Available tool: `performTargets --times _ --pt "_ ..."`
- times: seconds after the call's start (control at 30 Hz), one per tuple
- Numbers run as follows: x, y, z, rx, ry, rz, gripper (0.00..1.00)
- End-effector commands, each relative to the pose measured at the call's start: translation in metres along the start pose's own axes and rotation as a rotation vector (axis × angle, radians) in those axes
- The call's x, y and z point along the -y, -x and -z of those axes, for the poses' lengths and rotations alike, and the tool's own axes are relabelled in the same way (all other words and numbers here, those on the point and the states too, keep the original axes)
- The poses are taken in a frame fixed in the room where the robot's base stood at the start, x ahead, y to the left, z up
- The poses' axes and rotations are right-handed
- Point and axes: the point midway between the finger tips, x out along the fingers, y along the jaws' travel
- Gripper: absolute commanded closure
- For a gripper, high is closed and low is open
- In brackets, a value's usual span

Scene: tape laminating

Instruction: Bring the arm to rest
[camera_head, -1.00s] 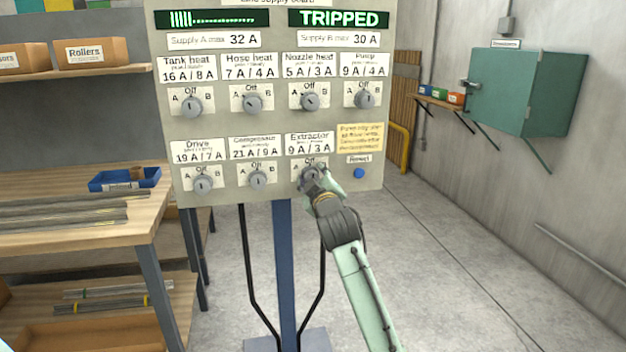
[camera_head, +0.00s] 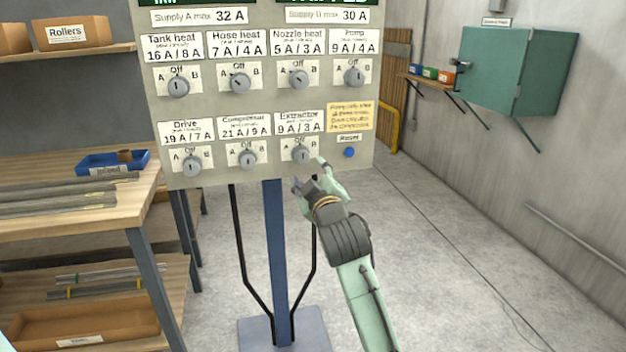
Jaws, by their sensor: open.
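My gripper (camera_head: 308,176) is open and empty at the end of my green arm. It is just below the Extractor knob (camera_head: 301,155), in front of the lower edge of the supply board (camera_head: 265,118). A small gap shows between the fingers and the knob. The board carries two rows of grey knobs, including the Compressor knob (camera_head: 247,159) and the Drive knob (camera_head: 192,166). The blue Reset button (camera_head: 349,152) is right of the Extractor knob. The displays at the top of the board are mostly cut off.
A wooden workbench (camera_head: 75,222) with metal bars and a blue bin (camera_head: 112,162) stands at the left. The board's blue post (camera_head: 276,255) rises from a floor plate. A green cabinet (camera_head: 510,72) hangs on the right wall. The floor at right is clear.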

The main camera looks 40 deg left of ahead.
Motion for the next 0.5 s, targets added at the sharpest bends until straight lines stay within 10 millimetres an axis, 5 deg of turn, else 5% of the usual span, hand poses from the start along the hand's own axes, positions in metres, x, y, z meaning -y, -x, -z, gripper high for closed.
performTargets --times 0.2,0.5 --pt "0.000 0.021 0.000 0.000 0.001 -0.001 0.49" --pt "0.000 0.022 0.000 0.000 0.001 0.000 0.49"
